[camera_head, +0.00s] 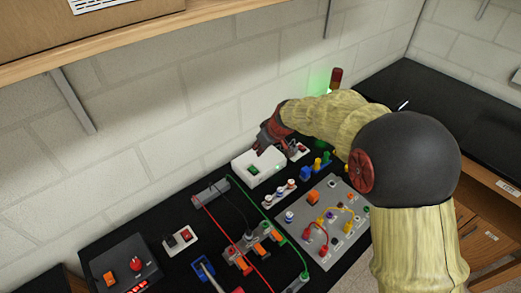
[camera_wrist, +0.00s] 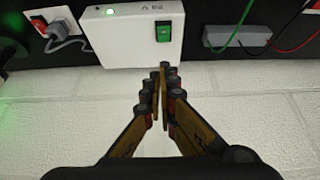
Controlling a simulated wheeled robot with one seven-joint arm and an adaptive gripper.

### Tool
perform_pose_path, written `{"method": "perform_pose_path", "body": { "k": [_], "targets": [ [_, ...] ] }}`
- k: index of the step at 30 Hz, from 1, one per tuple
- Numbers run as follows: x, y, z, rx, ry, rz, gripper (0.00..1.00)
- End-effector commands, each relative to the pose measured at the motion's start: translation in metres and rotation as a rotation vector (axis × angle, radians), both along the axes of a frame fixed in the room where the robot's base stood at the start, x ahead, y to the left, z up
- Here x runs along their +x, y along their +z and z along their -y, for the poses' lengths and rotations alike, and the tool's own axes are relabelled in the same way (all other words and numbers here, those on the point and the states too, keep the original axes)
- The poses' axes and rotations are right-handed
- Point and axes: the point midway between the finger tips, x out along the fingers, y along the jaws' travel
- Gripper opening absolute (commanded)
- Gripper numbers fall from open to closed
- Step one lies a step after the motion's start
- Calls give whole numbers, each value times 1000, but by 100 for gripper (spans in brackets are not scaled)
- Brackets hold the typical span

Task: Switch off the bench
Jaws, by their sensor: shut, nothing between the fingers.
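A white box (camera_head: 259,166) with a green rocker switch (camera_head: 253,170) stands on the black bench (camera_head: 150,226) near the wall. In the wrist view the white box (camera_wrist: 125,42) shows the green switch (camera_wrist: 163,31) at its right and a lit green lamp (camera_wrist: 110,12) at its left. My gripper (camera_head: 263,149) is shut and empty, at the wall side of the box. In the wrist view its fingertips (camera_wrist: 160,72) are at the box's edge, just below the switch in the picture. I cannot tell whether they touch the box.
A socket with a grey plug (camera_wrist: 63,30) is beside the box. A grey strip (camera_wrist: 237,37) with cables lies on its other side. A grey panel (camera_head: 318,240) with wires and an orange-knobbed block (camera_head: 240,262) stand in front. A shelf (camera_head: 130,50) hangs above.

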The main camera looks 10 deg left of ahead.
Motion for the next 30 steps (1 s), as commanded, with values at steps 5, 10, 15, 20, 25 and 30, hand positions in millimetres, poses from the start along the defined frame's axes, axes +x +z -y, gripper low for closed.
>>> {"method": "perform_pose_path", "body": {
  "k": [5,10,15,20,25,30],
  "targets": [
    [11,-34,-13,0,-1,-4,0],
    [22,-62,-25,0,0,-3,0],
    [16,-84,-18,0,-2,-3,0],
    [15,-95,-16,0,-2,-1,0],
    [14,-97,-15,1,-2,-1,0],
    [14,-97,-15,1,-2,-1,0]
  ]
}}
